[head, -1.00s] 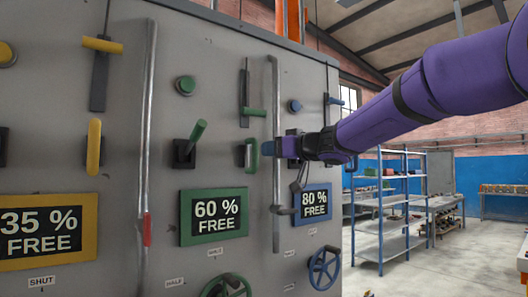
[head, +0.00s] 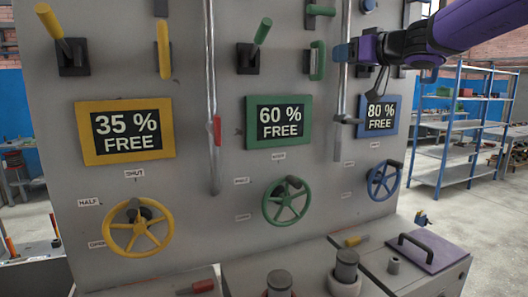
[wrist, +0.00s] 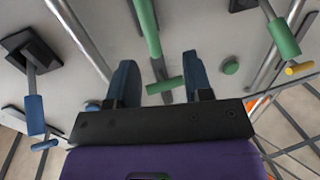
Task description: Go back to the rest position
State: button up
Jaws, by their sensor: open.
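My gripper (head: 342,53) shows at the upper right of the head view, at the end of my purple arm. Its two blue fingers are open in the wrist view (wrist: 160,82), with no object clamped between them. The upright green handle (head: 318,60) on the grey panel is just left of my fingertips in the head view. In the wrist view the green handle (wrist: 147,28) lies beyond the gap between the fingers. I cannot tell whether they touch it.
The panel (head: 232,165) carries a green lever (head: 263,31), a metal rod (head: 342,95) close by my gripper, and yellow, green (head: 286,201) and blue wheels. A bench with a purple lid (head: 428,250) stands below. Open floor and blue shelves (head: 462,125) are at the right.

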jog(key=s+a+f+m+g+h, duration=0.1)
jog(key=s+f+g, duration=0.2)
jog(key=s+f, duration=0.5)
jog(key=s+a+f+g+h, duration=0.1)
jog(key=s+a+f+g, duration=0.3)
jog(key=s, duration=0.7)
jog(key=s+d+f+m+g+h, duration=0.1)
jog(key=s+d+f+m+h, duration=0.1)
jog(key=s+d+f, duration=0.3)
jog(key=s+d+f+m+g+h, duration=0.1)
jog(key=s+d+f+m+h, duration=0.2)
jog(key=s+f, duration=0.6)
jog(key=shift+s+d+g+h, duration=0.4)
jog(key=shift+s+d+h, duration=0.45)
jog(key=shift+d+h, duration=0.2)
